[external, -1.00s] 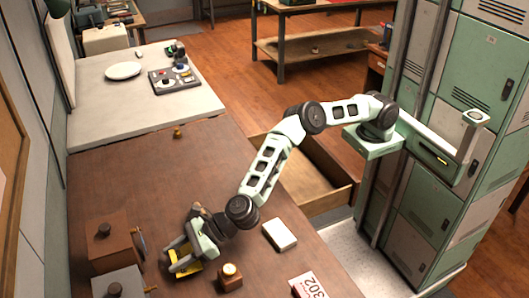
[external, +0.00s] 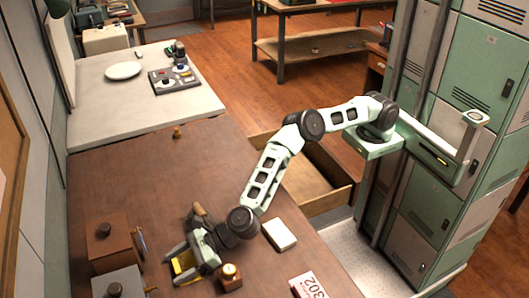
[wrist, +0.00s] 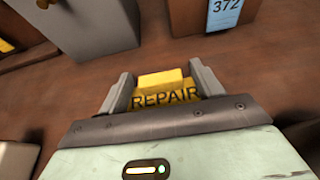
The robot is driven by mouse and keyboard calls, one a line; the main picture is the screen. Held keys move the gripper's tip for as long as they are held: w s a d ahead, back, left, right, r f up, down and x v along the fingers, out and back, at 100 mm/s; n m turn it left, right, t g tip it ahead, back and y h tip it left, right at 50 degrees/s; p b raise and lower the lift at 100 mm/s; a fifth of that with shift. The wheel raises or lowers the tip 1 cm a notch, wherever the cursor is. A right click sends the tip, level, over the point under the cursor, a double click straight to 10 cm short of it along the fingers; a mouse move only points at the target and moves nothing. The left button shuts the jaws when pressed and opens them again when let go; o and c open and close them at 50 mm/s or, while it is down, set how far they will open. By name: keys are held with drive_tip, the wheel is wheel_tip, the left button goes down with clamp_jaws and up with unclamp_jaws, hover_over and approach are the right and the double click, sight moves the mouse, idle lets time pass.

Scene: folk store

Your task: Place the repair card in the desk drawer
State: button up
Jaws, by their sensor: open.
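The yellow repair card (external: 185,270) lies on the brown desk (external: 150,190) near its front left part. In the wrist view the card (wrist: 165,92) shows the word REPAIR and sits between the two fingers. My gripper (external: 178,264) is open around the card, low over the desk; in the wrist view my gripper (wrist: 162,75) has a finger on each side of it. Whether the fingers touch the card cannot be told. The desk drawer (external: 330,202) is pulled open at the desk's right side, and its visible floor is bare.
A small wooden block with a round dial (external: 230,278) stands close right of my gripper. A brown box (external: 108,248) and a grey box (external: 118,283) stand to the left. A white block (external: 279,234) lies near the right edge. The far desk is mostly clear.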

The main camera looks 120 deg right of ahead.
drive_tip(key=shift+s+r, duration=0.1)
drive_tip(key=shift+s, duration=0.05)
drive_tip(key=shift+o, duration=0.5)
drive_tip(key=b+v, duration=0.2)
drive_tip(key=v, duration=0.9)
drive_tip(key=shift+s+r, duration=0.25)
drive_tip(key=shift+s, duration=0.1)
drive_tip(key=v, duration=0.4)
drive_tip(key=shift+b, duration=0.35)
drive_tip(key=p+x, duration=0.3)
drive_tip(key=x, duration=1.4)
drive_tip(key=c, duration=1.1)
